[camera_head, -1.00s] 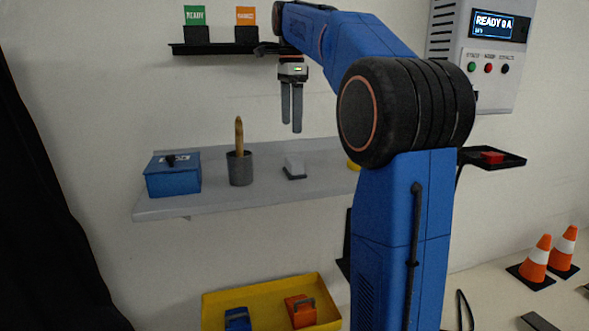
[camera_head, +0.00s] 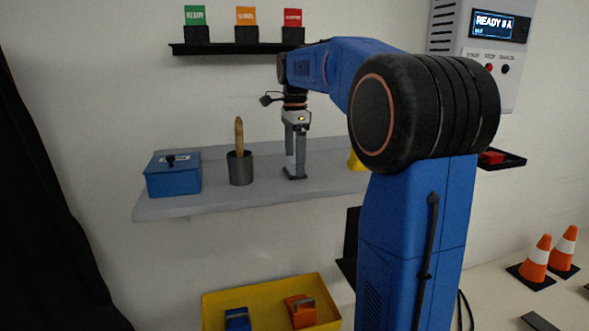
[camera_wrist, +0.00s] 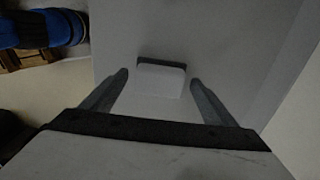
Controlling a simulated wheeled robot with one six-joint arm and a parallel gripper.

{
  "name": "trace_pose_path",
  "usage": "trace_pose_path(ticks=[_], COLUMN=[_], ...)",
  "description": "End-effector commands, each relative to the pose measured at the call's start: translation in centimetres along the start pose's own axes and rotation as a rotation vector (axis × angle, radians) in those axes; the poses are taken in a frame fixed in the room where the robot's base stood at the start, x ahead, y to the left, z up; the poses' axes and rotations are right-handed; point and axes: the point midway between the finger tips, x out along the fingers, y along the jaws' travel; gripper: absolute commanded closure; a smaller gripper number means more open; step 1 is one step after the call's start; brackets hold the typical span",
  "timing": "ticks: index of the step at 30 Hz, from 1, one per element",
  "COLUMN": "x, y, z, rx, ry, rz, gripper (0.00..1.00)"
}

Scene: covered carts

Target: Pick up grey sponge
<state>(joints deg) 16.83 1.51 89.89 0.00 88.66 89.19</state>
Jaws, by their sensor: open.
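The grey sponge, a pale block with a dark base (camera_wrist: 161,80), sits on the grey shelf (camera_head: 215,200). In the wrist view it lies between the tips of my gripper (camera_wrist: 159,79), with a gap on each side. In the head view my gripper (camera_head: 296,158) points straight down over the sponge (camera_head: 292,168), its fingers partly hiding it. The fingers are open. I cannot tell whether their tips reach the shelf.
A dark grey cup (camera_head: 240,170) with a wooden-looking stick stands left of the sponge. A blue box (camera_head: 173,177) is farther left. A yellow item (camera_head: 355,161) is to the right, partly behind my arm. A yellow bin (camera_head: 265,292) stands below.

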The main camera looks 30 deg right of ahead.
Motion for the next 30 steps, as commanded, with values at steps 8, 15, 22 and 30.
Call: trace_pose_path(ticks=[8,15,22,30], x=[0.8,0.8,0.8,-1.6], y=[0.0,0.0,0.0,-0.1], z=[0.0,0.0,0.0,0.0], rx=[0.000,0.000,0.000,0.000], ry=[0.000,0.000,0.000,0.000], rz=[-0.001,-0.001,-0.001,-0.004], gripper=[0.20,0.58,0.62,0.62])
